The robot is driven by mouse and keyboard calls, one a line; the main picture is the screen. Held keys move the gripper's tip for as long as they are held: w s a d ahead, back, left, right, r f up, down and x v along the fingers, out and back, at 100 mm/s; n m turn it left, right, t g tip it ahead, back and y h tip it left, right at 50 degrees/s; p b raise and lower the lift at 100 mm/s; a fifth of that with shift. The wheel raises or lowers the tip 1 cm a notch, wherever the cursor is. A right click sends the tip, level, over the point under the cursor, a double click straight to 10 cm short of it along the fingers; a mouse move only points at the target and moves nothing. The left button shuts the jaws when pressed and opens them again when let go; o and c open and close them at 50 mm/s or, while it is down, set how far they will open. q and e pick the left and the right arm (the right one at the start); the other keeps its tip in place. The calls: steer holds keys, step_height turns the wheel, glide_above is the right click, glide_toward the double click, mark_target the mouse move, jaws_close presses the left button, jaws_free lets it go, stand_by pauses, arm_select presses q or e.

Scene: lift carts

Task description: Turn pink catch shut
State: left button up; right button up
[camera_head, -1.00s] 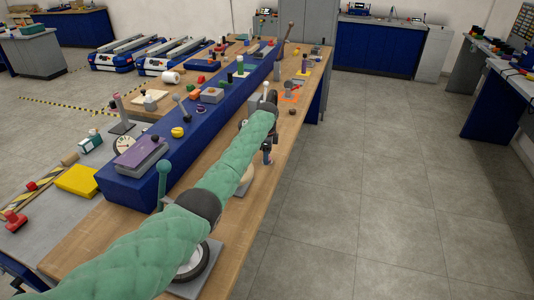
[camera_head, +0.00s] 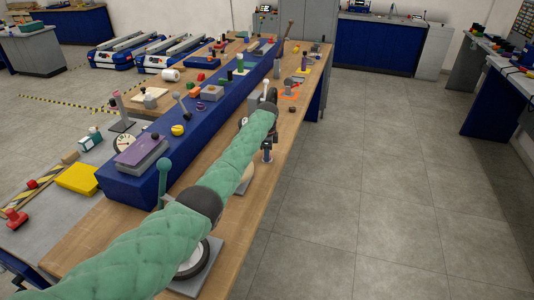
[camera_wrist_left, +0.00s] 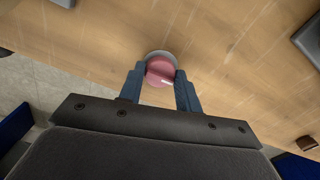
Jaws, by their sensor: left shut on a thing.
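The pink catch (camera_wrist_left: 160,71) is a round pink piece on a grey round base, seen from above on the wooden bench top in the left wrist view. My left gripper (camera_wrist_left: 160,86) has its two dark fingers on either side of the pink piece and is shut on it. In the head view my left gripper (camera_head: 267,150) is low over the right edge of the bench, and the catch is mostly hidden there by the gripper and arm. My right gripper is not in view.
The wooden bench (camera_head: 228,262) carries a long blue raised block (camera_head: 135,190) to the left of my arm. A green-knobbed lever (camera_head: 163,170) stands close to my forearm. Grey parts (camera_wrist_left: 310,40) lie near the catch at the right. The floor right of the bench is clear.

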arm_select(q)
steer(key=shift+r+n, duration=0.15)
steer(key=shift+n, duration=0.85)
steer(key=shift+n+p, duration=0.5)
steer(key=shift+n, duration=0.3)
steer(key=n, duration=0.2)
steer(key=shift+n+p, duration=0.3)
steer(key=shift+n, duration=0.1)
steer(key=n, duration=0.2)
steer(key=shift+n+p, duration=0.3)
steer(key=n, duration=0.2)
steer(key=shift+n+p, duration=0.3)
steer(key=shift+n, duration=0.1)
steer(key=n, duration=0.4)
steer(key=shift+p, duration=0.3)
steer(key=shift+n, duration=0.7)
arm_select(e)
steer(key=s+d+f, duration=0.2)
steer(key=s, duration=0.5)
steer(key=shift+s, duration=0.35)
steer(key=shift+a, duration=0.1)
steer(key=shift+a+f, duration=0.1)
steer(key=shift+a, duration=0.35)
